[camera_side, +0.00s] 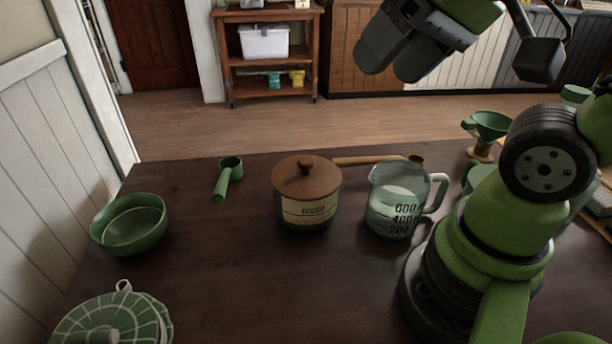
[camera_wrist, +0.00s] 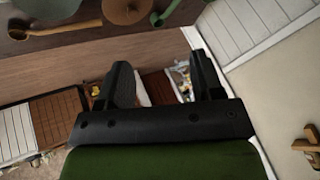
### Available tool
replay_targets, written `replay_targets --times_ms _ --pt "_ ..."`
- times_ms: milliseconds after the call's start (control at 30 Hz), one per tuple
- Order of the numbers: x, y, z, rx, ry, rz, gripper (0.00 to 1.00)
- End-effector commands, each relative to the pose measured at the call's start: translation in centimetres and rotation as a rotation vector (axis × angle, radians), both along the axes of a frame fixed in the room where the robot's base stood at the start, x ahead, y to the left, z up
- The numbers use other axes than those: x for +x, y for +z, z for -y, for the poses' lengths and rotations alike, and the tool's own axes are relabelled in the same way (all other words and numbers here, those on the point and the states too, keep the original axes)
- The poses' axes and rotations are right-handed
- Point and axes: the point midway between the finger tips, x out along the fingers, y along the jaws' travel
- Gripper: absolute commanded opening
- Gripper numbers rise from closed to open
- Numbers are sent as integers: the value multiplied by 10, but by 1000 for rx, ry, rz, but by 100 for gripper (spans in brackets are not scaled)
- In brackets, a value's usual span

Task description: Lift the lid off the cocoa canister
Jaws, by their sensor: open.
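The cocoa canister (camera_side: 308,214) stands upright on the dark table, with a cream label on its front. Its brown wooden lid (camera_side: 306,178) with a round knob sits on top. In the wrist view the lid (camera_wrist: 128,9) shows at the top edge, partly cut off. My gripper (camera_side: 392,60) is high above the table, up and to the right of the canister and well apart from it. In the wrist view my gripper (camera_wrist: 165,80) has its two black fingers spread with nothing between them.
A glass measuring jug (camera_side: 395,205) stands close right of the canister, and a wooden spoon (camera_side: 375,160) lies behind. A green scoop (camera_side: 228,178) and green bowl (camera_side: 130,223) are to the left. A checked green cloth item (camera_side: 115,318) is front left. The table front centre is clear.

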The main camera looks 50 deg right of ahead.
Motion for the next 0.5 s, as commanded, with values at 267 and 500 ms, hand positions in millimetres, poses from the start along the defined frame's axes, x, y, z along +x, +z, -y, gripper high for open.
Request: replay_targets --times_ms 267,500 --pt "72 -24 15 -58 -32 -259 61" --pt "125 -76 30 -109 -55 -465 61"
